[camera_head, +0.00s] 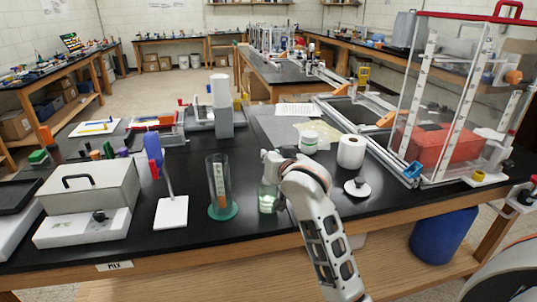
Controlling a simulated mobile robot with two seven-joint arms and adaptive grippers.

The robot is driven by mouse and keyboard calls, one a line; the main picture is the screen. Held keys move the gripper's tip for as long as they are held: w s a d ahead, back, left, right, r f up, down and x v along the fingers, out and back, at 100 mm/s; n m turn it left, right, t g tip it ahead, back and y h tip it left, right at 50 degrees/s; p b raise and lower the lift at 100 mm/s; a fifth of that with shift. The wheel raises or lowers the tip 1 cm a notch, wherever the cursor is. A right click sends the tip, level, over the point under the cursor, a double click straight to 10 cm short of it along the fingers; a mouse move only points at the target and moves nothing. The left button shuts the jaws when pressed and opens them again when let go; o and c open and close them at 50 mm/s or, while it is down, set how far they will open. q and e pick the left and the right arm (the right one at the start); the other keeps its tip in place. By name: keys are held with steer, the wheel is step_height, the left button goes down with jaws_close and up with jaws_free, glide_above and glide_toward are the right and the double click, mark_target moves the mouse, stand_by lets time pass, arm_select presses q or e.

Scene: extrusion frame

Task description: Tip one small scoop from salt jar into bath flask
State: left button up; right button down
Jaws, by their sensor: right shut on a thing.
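A small glass vessel with pale green contents (268,198), which looks like the bath flask, stands on the black bench in the middle. My right gripper (271,170) is directly above it, and its hand and wrist cover the vessel's upper part. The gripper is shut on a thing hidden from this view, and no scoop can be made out. A white lidded jar with a green band (309,142), perhaps the salt jar, stands behind and to the right of the hand. Its lid appears to be on. My left gripper is not in view.
A tall clear cylinder on a green base (222,211) stands left of the hand. A balance-like grey box (90,190) is further left. A white paper roll (351,151) and a small white dish (357,187) are at right. The front bench strip is mostly clear.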

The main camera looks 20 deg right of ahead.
steer(key=s+d+f+m+t+y, duration=0.1)
steer(key=d+f+m+t+y, duration=0.2)
steer(key=d+f+m, duration=0.3)
steer(key=shift+s+d+m+y, duration=0.4)
steer(key=shift+d+m, duration=0.5)
steer(key=shift+m, duration=1.8)
